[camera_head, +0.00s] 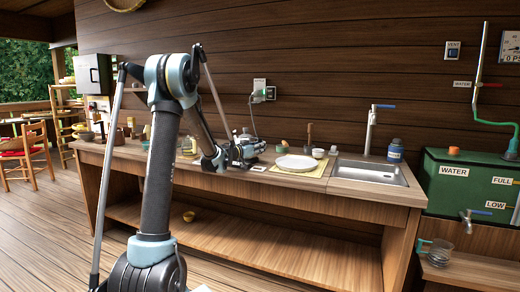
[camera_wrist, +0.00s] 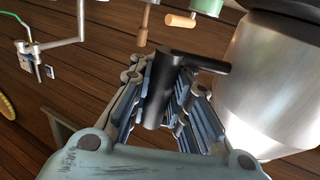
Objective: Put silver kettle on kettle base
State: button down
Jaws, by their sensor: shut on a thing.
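The silver kettle (camera_wrist: 268,85) fills the right side of the wrist view, tilted in that picture. Its black handle (camera_wrist: 160,88) lies between the fingers of my gripper (camera_wrist: 163,100), which is shut on it. In the head view my gripper (camera_head: 246,148) is over the back part of the counter, below the wall outlet. There the kettle is mostly hidden by my gripper and arm. I cannot make out the kettle base clearly. A cord runs from the outlet down behind my gripper. I cannot tell whether the kettle touches the surface below it.
A white plate (camera_head: 296,163) lies on a yellow mat right of my gripper. Farther right are a sink (camera_head: 370,172), a tap (camera_head: 371,128) and a blue bottle (camera_head: 395,151). Small jars and cups stand near the plate. A green water tank (camera_head: 470,188) stands at the far right.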

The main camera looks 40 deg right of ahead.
jog(key=c, duration=1.5)
grip_release()
jog(key=s+a+f+n+t+y, duration=0.1)
jog(key=a+f+n+y, duration=0.15)
jog(key=a, duration=1.15)
jog(key=s+a+f+n+t+y, duration=0.1)
jog(key=a+n+y, duration=0.15)
jog(key=a, duration=1.05)
jog(key=s+a+f+n+t+y, duration=0.1)
jog(key=a+f+n+y, duration=0.15)
jog(key=a, duration=1.15)
jog(key=s+a+f+n+y, duration=0.3)
jog(key=s+a+f, duration=0.1)
jog(key=a, duration=0.6)
jog(key=s+a+f+n+y, duration=0.4)
jog(key=s+a, duration=0.2)
jog(key=a, duration=0.5)
jog(key=s+a+f+n+y, duration=0.3)
jog(key=s+a+f, duration=0.1)
jog(key=a, duration=0.6)
jog(key=shift+s+a+f+n+g+y, duration=0.1)
jog(key=shift+s+f+n+g+y, duration=0.1)
jog(key=shift+s, duration=0.25)
jog(key=shift+s+a+f+n+g+y, duration=0.1)
jog(key=shift+s+f+n+g, duration=0.1)
jog(key=shift+s, duration=0.25)
